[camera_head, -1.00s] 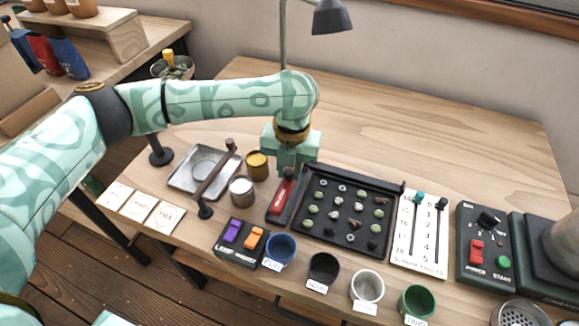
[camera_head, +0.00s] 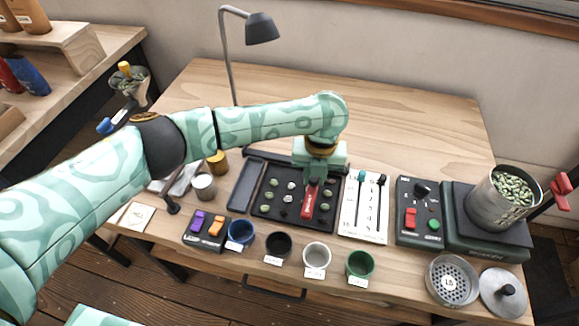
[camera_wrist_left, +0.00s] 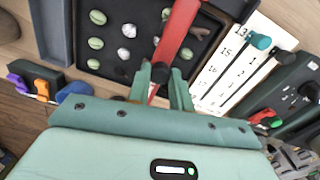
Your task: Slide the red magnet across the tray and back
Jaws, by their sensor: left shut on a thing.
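The red magnet (camera_head: 309,201) is a long red bar held over the right part of the black tray (camera_head: 258,209). It also shows in the left wrist view (camera_wrist_left: 178,38), reaching forward from between the fingers. My left gripper (camera_head: 315,180) is shut on the magnet's far end, above the tray. In the left wrist view its two fingers (camera_wrist_left: 162,88) stand on either side of the magnet. The tray holds several green beans, pale beans and dark bits; some are hidden behind the magnet and gripper. My right gripper is not in view.
An empty dark cradle (camera_head: 246,186) lies along the tray's left side. A slider board (camera_head: 363,212) stands close on the right, then a switch box (camera_head: 419,212) and a bean-filled canister (camera_head: 502,199). Blue (camera_head: 241,233), black, white and green cups line the front. The table behind is clear.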

